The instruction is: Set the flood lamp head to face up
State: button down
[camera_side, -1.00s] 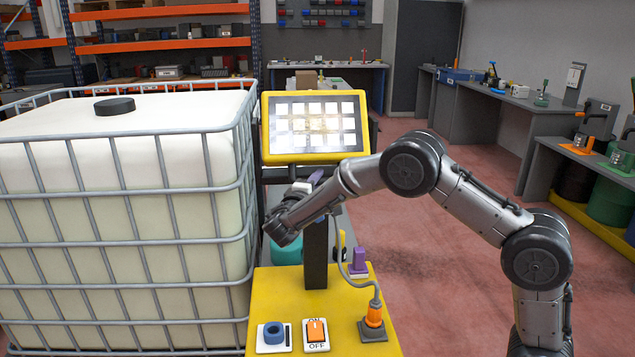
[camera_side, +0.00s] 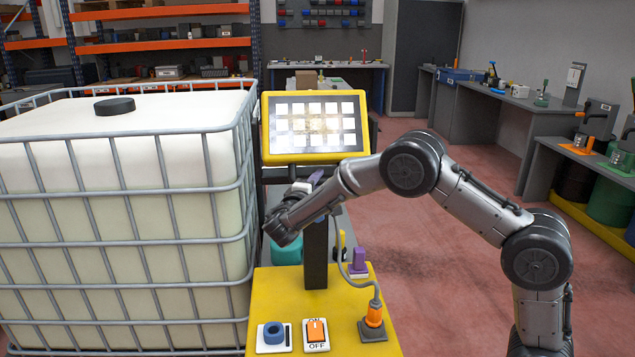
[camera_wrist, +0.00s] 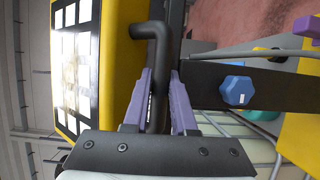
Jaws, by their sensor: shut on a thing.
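The flood lamp head (camera_side: 315,128) is a yellow-framed panel with a grid of bright white squares. It stands near upright, its lit face toward the side camera. In the wrist view the lamp head (camera_wrist: 115,60) is at upper left, with a black bent handle (camera_wrist: 160,45) beside it. My gripper (camera_wrist: 160,76) has purple fingers on both sides of this handle and is shut on it. In the side view my gripper (camera_side: 314,180) is just below the panel, and my wrist hides the handle there. A black post (camera_side: 316,262) stands below the head.
A blue knob (camera_wrist: 236,90) sits on the post. The yellow base (camera_side: 300,285) carries a blue ring knob (camera_side: 274,333), an orange ON/OFF switch (camera_side: 316,331) and an orange cable plug (camera_side: 374,316). A caged white tank (camera_side: 120,220) stands close at left. Open floor (camera_side: 440,250) lies at right.

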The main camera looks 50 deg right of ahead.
aim_at(319, 158)
jog(key=shift+s+a+r, duration=0.1)
jog(key=s+a+r+g+y, duration=0.1)
jog(key=r+y, duration=0.1)
jog(key=s+a+r+n+g+y, duration=0.1)
jog(key=r+y, duration=0.1)
jog(key=r, duration=0.1)
jog(key=s+a+r+n+g+y, duration=0.1)
jog(key=r+y, duration=0.1)
jog(key=r, duration=0.1)
jog(key=shift+s+a+g+y, duration=0.25)
jog(key=shift+a+g+y, duration=0.05)
jog(key=shift+g, duration=0.1)
jog(key=shift+s+a+r+n+g+y, duration=0.1)
jog(key=shift+r+n+g+y, duration=0.15)
jog(key=shift+r, duration=0.6)
jog(key=shift+s+a+r+n+g+y, duration=0.15)
jog(key=shift+r+g+y, duration=0.15)
jog(key=shift+r, duration=0.55)
jog(key=shift+d, duration=0.15)
jog(key=c, duration=1)
grip_release()
jog(key=v, duration=1.4)
